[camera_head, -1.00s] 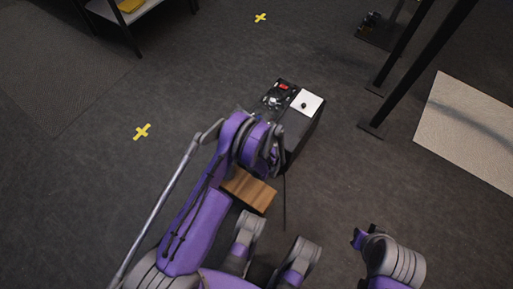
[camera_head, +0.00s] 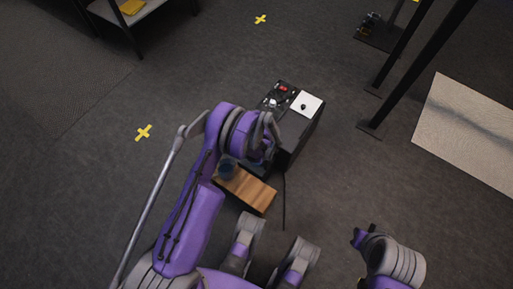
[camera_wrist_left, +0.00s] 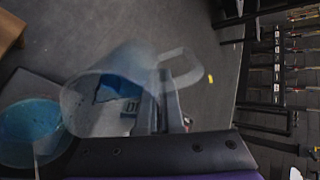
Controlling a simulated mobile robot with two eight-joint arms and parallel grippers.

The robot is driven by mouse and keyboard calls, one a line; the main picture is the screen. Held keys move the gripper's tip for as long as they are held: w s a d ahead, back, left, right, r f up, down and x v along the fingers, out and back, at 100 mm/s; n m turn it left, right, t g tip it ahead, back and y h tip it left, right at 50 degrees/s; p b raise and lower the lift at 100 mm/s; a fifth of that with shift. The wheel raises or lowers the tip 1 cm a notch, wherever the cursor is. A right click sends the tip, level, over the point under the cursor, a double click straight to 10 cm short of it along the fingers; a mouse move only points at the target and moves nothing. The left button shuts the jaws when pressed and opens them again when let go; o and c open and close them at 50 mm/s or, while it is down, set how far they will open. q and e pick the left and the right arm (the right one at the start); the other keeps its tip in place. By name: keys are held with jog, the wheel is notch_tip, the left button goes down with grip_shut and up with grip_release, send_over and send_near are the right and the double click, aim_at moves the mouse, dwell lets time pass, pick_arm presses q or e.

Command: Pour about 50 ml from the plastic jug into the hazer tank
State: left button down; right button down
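The plastic jug (camera_wrist_left: 108,92) is translucent and tilted in the left wrist view, with its handle at the right and a dark blue patch showing through it. My left gripper (camera_wrist_left: 165,105) appears shut at the handle; the arm hides it in the head view. The hazer (camera_head: 293,104) is a black box with a red switch and a white square on top. A round vessel with blue liquid (camera_wrist_left: 30,132) lies left of the jug; I cannot tell whether it is the tank. My right gripper (camera_head: 362,238) is low right, its fingers unclear.
A bluish round vessel (camera_head: 227,168) shows at the wooden block (camera_head: 246,190), partly beside my arm. A thin dark cable runs down from the hazer. Black stand legs (camera_head: 405,55) stand to the right. Open floor lies to the left.

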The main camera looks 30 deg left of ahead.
pick_arm(q)
jog(key=shift+w+a+g+h, duration=0.2)
jog(key=shift+g+h, duration=0.3)
jog(key=shift+h, duration=0.3)
dwell(1.6)
